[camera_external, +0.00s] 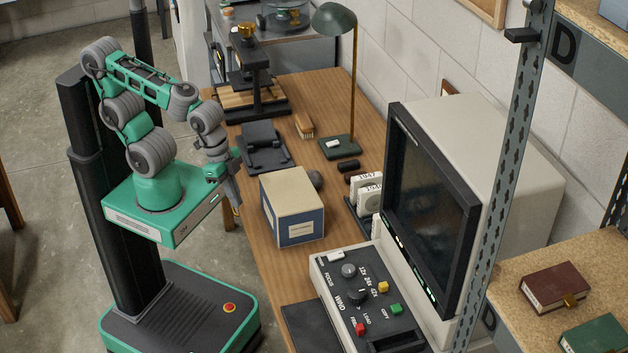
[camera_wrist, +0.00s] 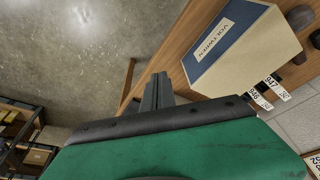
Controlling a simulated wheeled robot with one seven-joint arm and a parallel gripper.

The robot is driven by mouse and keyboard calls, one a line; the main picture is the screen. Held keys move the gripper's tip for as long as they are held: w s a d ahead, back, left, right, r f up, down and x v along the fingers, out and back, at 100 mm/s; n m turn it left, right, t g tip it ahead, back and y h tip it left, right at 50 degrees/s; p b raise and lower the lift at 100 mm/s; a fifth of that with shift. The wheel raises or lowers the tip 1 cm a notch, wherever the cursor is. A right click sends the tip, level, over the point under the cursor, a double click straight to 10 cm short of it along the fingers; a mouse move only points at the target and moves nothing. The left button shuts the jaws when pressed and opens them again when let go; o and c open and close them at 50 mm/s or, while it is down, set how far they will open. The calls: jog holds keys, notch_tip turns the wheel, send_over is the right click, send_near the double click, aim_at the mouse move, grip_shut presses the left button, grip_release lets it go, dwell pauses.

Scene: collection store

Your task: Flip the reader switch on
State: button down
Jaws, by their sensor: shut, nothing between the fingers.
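The reader (camera_external: 505,150) is a large beige machine with a dark screen (camera_external: 430,190) at the right of the wooden desk. Its sloped control panel (camera_external: 325,275) lies in front, with dark knobs, labels such as FOCUS and WIND, and red, yellow and green buttons. A small pale piece (camera_external: 336,257) sits at the panel's far left corner; I cannot tell whether it is the switch, or how it is set. My gripper (camera_external: 237,203) is shut and empty, beside the desk's left edge and left of a cream-and-blue box. Its closed fingers show in the wrist view (camera_wrist: 158,82), where the panel is not visible.
The cream-and-blue box (camera_external: 292,205) stands between my gripper and the panel; it also shows in the wrist view (camera_wrist: 245,45). A green lamp (camera_external: 340,145) and brush (camera_external: 304,125) are farther back. A metal upright (camera_external: 510,150) rises at right.

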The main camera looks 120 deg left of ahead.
notch_tip(320, 180, down, 5)
jog(key=s+g+p, duration=0.1)
jog(key=g, duration=0.2)
jog(key=w+f+n+y+p, duration=0.1)
jog(key=w+n+p, duration=0.15)
jog(key=w, duration=1.65)
jog(key=w+a+r+n, duration=0.1)
jog(key=w+r+n, duration=0.4)
jog(key=n, duration=0.7)
jog(key=w+r+n+t, duration=0.1)
jog(key=w+r+n, duration=0.4)
jog(key=n, duration=0.7)
notch_tip(320, 180, up, 2)
jog(key=shift+a+r+b, duration=0.15)
jog(key=shift+a+b, duration=0.25)
jog(key=shift+w+n, duration=0.1)
jog(key=shift+n, duration=0.15)
